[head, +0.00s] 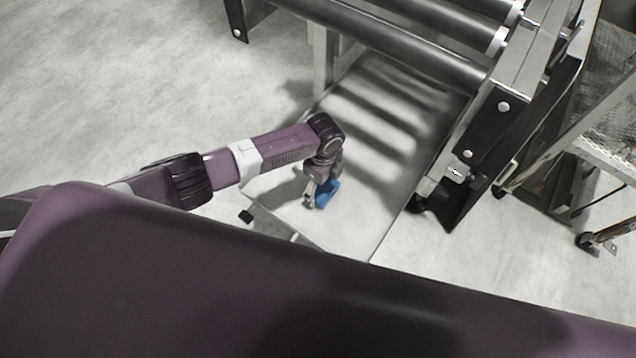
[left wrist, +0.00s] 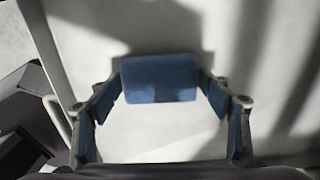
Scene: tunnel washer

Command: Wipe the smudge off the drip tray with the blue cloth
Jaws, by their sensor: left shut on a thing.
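The drip tray (head: 355,222) is a pale flat sheet sloping out from under the rollers. It fills much of the left wrist view (left wrist: 270,140). My left gripper (head: 318,196) is over the tray's near part, pointing down, shut on the blue cloth (head: 327,191). In the left wrist view the cloth (left wrist: 160,80) is a blue block between the fingertips, close to the tray surface; I cannot tell whether it touches. I cannot make out the smudge for certain; dark patches around the cloth may be shadow. My right gripper is not in view.
Metal rollers (head: 400,45) on a dark frame stand over the tray's far end and cast striped shadows on it. A frame leg with a foot (head: 450,190) stands at the tray's right edge. A mesh-topped stand (head: 610,125) is farther right. Pale floor (head: 110,80) is clear at left.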

